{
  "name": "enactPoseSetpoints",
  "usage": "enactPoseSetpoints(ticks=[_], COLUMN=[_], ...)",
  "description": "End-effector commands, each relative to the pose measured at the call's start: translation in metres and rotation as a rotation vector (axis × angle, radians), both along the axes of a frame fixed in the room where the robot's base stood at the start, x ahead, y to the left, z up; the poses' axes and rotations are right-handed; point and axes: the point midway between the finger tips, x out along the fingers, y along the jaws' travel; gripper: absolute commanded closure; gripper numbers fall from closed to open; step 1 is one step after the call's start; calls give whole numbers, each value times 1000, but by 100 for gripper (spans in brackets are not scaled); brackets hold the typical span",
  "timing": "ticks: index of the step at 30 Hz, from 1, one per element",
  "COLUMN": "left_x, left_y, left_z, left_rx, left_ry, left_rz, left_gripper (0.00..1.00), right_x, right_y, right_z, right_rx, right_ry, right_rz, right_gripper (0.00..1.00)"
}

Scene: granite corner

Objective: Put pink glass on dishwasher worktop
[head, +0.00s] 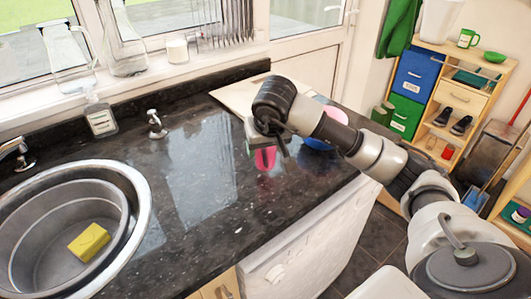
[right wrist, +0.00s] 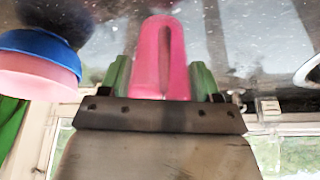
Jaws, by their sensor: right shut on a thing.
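The pink glass (head: 265,158) is at my right gripper (head: 264,146), over the dark speckled worktop (head: 215,160) above the white dishwasher front (head: 315,235). In the right wrist view the pink glass (right wrist: 161,60) sits between the two green fingers of my right gripper (right wrist: 161,75), which is shut on it. A pink reflection shows on the worktop below the glass; I cannot tell whether its base touches the surface. My left gripper is not in view.
A blue bowl (head: 316,143) and a pink bowl (right wrist: 40,80) stand near the worktop's far right end, partly hidden by my arm. A sink basin (head: 60,225) with a yellow sponge (head: 89,242) is at left. The worktop between is clear.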

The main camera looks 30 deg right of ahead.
Motion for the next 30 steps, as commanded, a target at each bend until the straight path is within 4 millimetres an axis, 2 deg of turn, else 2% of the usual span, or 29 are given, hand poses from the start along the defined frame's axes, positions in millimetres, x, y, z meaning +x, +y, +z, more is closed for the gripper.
enactPoseSetpoints(ticks=[3,6,17,18,22,23,30], left_x=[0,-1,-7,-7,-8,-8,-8], left_y=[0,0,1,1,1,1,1], left_z=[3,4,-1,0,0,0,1], left_rx=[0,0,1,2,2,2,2], left_ry=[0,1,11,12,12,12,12], left_rz=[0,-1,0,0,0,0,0], left_gripper=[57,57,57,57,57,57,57], right_x=[-1,-1,0,0,0,0,0], right_y=[0,0,-1,0,0,0,0], right_z=[-20,-28,-33,-32,-32,-32,-31], right_rx=[2,1,-1,0,0,0,0], right_ry=[7,4,0,1,2,2,2], right_rz=[1,1,1,2,2,2,1], right_gripper=[64,64,64,34,14,12,12])
